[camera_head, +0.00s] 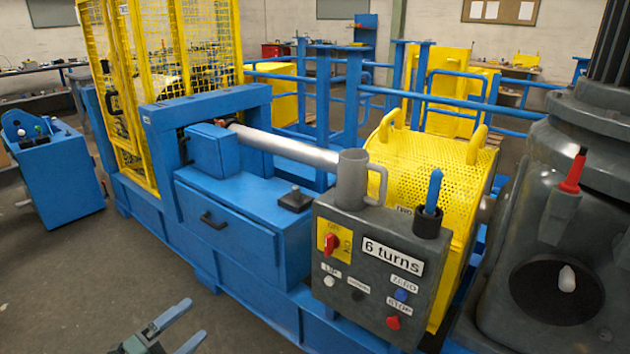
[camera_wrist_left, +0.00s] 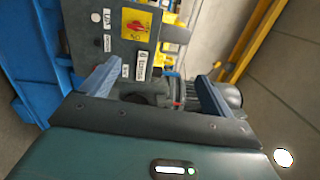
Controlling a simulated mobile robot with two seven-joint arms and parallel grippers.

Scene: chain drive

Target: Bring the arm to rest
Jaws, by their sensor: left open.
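My left gripper (camera_head: 172,328) is at the lower edge of the head view, above the floor, in front of the blue machine. Its two fingers are apart with nothing between them. In the left wrist view the open fingers (camera_wrist_left: 155,85) frame part of the control box and a dark rounded part behind. The grey control box (camera_head: 375,265) carries a "6 turns" label, a red switch, and white, blue and red buttons. My right gripper is not in view.
The blue machine (camera_head: 240,245) with its drawer fills the middle. A grey mug (camera_head: 354,178) and a holder with a blue-handled tool (camera_head: 433,192) stand on the control box. A yellow perforated guard (camera_head: 430,165) is behind. Bare floor (camera_head: 100,270) lies at left.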

